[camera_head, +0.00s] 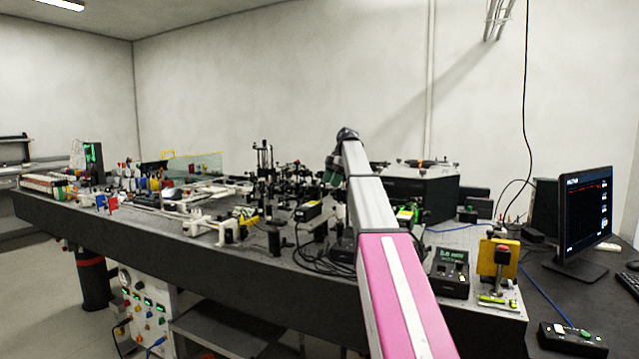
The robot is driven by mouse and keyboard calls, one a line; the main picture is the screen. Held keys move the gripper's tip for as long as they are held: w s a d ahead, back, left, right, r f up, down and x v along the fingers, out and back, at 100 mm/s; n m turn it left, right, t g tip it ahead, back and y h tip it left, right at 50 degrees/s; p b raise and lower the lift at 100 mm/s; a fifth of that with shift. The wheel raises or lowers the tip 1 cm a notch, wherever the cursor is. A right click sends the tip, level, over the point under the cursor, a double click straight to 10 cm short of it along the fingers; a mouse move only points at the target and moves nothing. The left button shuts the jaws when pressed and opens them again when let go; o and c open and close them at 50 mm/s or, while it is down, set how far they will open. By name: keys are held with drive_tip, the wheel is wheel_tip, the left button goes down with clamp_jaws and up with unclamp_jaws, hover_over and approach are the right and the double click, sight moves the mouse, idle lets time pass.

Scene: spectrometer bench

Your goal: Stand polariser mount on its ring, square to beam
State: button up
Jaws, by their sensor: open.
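I cannot pick out the polariser mount or its ring for certain. Many small dark optical mounts and posts (263,165) crowd the middle of the long dark optical table (150,223), too small to tell apart. My arm, pink and grey, rises from the bottom centre to a dark joint at mid-frame and covers part of the table behind it. My gripper does not show; the far end of the arm is hidden behind its own links and the clutter.
A large black box (419,187) stands behind the arm. At the right are a yellow mount (497,256), a small display box (449,273), and a monitor (586,222) on a black desk. Loose cables lie near the arm. White rails and coloured parts fill the table's left half.

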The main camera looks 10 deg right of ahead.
drive_tip(key=d, duration=0.3)
drive_tip(key=w+d, duration=0.1)
drive_tip(key=d, duration=0.1)
drive_tip(key=shift+d, duration=0.3)
